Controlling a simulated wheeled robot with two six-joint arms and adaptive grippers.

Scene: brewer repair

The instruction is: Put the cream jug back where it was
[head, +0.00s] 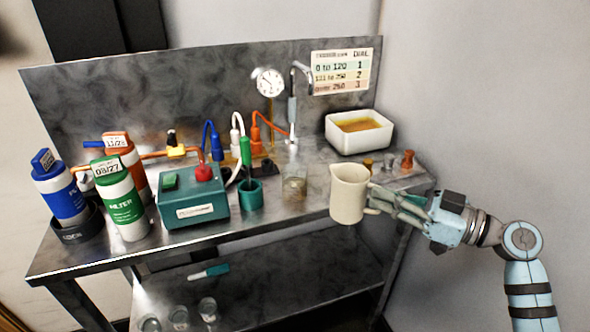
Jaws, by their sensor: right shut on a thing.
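The cream jug (348,193) is upright in front of the right part of the metal bench (282,219). My right gripper (376,199) comes in from the right and is shut on the jug's right side, where the handle would be; the fingers hide that side. The jug appears to be held at or just over the bench's front edge; I cannot tell its exact height. My left gripper is not in view.
A glass beaker (294,187) stands just left of the jug. A teal cup (250,193), a teal box (192,195) and filter bottles (122,203) stand farther left. A white basin (358,132) and small knobs (407,159) are behind. Glasses (208,309) stand on the lower shelf.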

